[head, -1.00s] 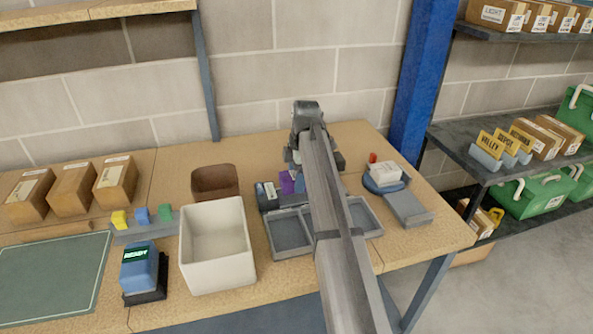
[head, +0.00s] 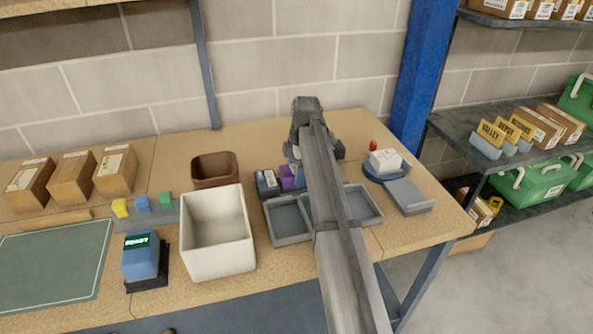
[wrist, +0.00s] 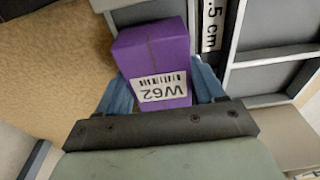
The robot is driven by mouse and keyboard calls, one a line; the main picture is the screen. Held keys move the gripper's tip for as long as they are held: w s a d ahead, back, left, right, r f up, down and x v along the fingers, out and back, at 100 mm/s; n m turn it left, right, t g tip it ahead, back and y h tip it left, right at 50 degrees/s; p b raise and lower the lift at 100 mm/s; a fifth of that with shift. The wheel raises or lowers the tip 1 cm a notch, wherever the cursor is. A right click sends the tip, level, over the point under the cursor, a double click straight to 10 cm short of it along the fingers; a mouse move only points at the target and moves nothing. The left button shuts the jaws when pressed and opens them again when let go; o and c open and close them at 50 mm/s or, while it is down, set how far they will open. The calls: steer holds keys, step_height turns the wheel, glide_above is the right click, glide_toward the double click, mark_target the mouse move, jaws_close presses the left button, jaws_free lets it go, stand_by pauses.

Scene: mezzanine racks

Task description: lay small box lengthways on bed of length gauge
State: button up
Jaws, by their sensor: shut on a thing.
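The small box is purple, with a white barcode label reading W62, and fills the middle of the wrist view (wrist: 155,60). My gripper (wrist: 160,95) is shut on it, with a blue finger on each side. In the head view the purple box (head: 289,178) shows just left of my arm, which hides part of it. A grey device with a dark and white face (head: 267,183), seemingly the length gauge, stands left of it. A ".5 cm" marking (wrist: 211,22) shows beside the box in the wrist view. I cannot tell whether the box touches the bed.
Shallow grey trays (head: 271,237) lie in front, partly behind my arm. A white bin (head: 216,268) and a brown open box (head: 214,181) stand to the left. A blue round stand (head: 372,175) with a white block is at right. Bare tabletop lies behind the stand.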

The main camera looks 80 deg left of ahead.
steer(key=shift+f, duration=0.4)
stand_by(0.3)
steer(key=o, duration=1.2)
steer(key=shift+r, duration=0.15)
steer(key=r, duration=0.4)
steer(key=w+r, duration=0.1)
steer(key=r, duration=0.8)
steer(key=shift+w+r, duration=0.25)
steer(key=shift+w, duration=0.1)
